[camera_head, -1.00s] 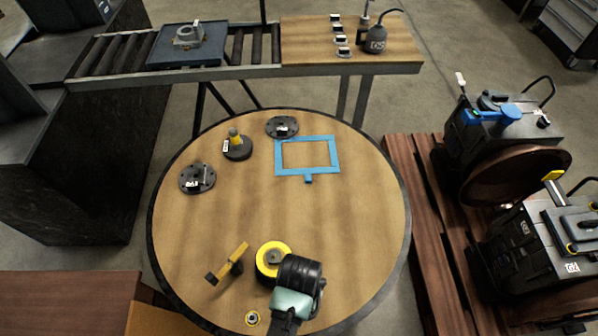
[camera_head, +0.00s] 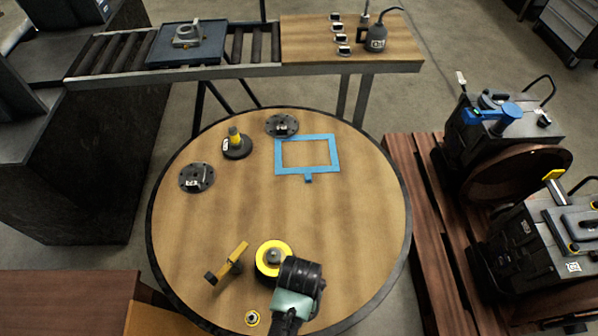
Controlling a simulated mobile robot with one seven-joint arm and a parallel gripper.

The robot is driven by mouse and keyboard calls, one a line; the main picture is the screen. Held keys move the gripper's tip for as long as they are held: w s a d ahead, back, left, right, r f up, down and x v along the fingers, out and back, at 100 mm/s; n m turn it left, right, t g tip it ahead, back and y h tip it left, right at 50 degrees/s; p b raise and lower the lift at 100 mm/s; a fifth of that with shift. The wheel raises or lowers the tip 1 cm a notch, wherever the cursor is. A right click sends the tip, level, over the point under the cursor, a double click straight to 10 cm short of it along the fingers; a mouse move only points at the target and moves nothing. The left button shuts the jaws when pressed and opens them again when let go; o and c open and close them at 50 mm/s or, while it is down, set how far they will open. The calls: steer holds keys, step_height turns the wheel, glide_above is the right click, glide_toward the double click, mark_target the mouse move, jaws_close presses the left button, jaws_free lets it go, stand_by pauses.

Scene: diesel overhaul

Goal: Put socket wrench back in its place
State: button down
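A yellow-handled tool with dark ends (camera_head: 228,262), which looks like the socket wrench, is at the near left part of the round wooden table (camera_head: 330,225). I cannot tell whether it lies flat or is raised. My gripper is at the near edge of the table, seen from above and behind; my dark wrist hides its fingers. A yellow ring with a grey centre (camera_head: 268,258) shows just beyond my wrist, right of the tool. I cannot tell what my gripper holds. A blue rectangular frame (camera_head: 308,174) with a short tab lies empty on the far part of the table.
Dark round flanges (camera_head: 197,178) (camera_head: 282,126) and a yellow-topped dark part (camera_head: 236,146) stand at the table's far left. Engines (camera_head: 530,240) sit on a pallet at right. A roller conveyor (camera_head: 110,55) runs behind. The table's middle is clear.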

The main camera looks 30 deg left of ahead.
steer(key=shift+f, duration=0.4)
steer(key=shift+c, duration=0.5)
jaws_free()
steer(key=shift+r, duration=0.15)
step_height(320, 180, up, 9)
steer(key=p, duration=0.9)
